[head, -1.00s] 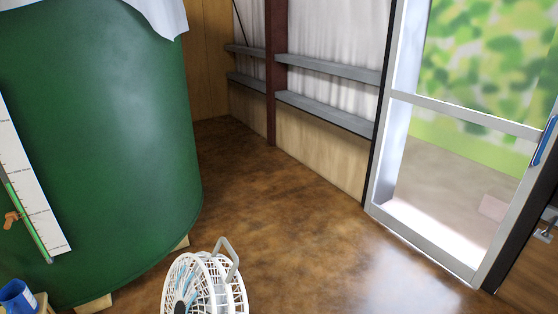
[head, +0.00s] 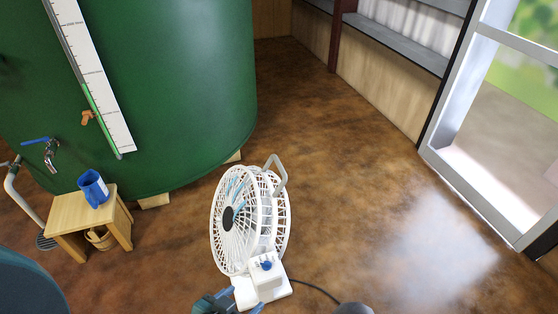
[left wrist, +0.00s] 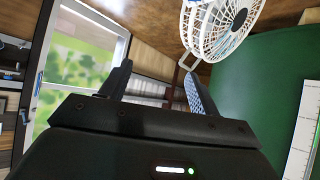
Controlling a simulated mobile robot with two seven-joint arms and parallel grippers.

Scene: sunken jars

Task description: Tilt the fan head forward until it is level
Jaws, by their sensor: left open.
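The white fan (head: 250,225) stands on the floor at lower centre of the head view, on a white base (head: 262,285) with a blue knob. Its round caged head faces left and seems tipped back somewhat; the exact tilt is hard to judge. A grey loop handle (head: 278,172) rises behind the head. My left gripper (head: 242,300) is open and empty at the bottom edge, in front of the base. In the left wrist view, the fan head (left wrist: 222,28) is at the top right, beyond the open fingers (left wrist: 156,72). My right gripper is not visible.
A large green tank (head: 190,80) fills the left. A small wooden stool (head: 65,214) with a blue mug (head: 93,188) stands before it. A dark cord (head: 318,290) runs right from the base. The brown floor (head: 350,180) right of the fan is clear up to the glass door (head: 490,130).

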